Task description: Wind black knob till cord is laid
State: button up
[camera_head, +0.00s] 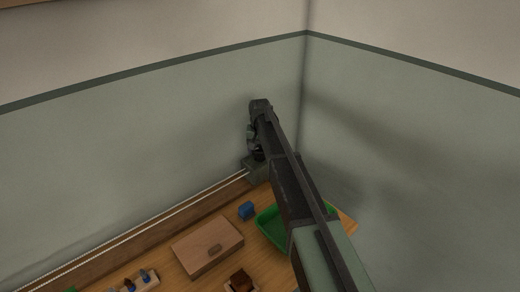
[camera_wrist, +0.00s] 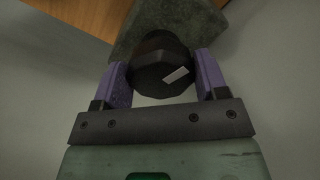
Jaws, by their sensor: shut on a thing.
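The black knob (camera_wrist: 160,62) is faceted, with a short pale mark on its face. It sits on a grey-green block in the wrist view (camera_wrist: 128,38). My gripper (camera_wrist: 164,80) has its two purple fingers on either side of the knob and is shut on it. In the head view my gripper (camera_head: 256,150) is at the grey-green block (camera_head: 256,172), near the room's corner, and my arm hides most of the knob. A pale cord (camera_head: 150,229) runs along the wooden rail at the wall toward the block.
A green tray (camera_head: 268,232) lies partly behind my arm. A blue block (camera_head: 246,210), a wooden box (camera_head: 207,246), a small brown piece in a holder (camera_head: 241,281) and a rack with several pegs (camera_head: 138,283) stand on the wooden table. Walls are close behind and right.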

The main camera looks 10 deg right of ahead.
aim_at(259, 148)
jog(key=m, duration=0.7)
jog(key=shift+a, duration=0.1)
jog(key=m, duration=0.6)
jog(key=shift+w+m, duration=0.1)
jog(key=shift+m, duration=0.3)
jog(key=o, duration=0.9)
notch_tip(259, 148, up, 11)
jog(key=p, duration=1)
jog(key=shift+f+p, duration=0.15)
jog(key=shift+p, duration=0.25)
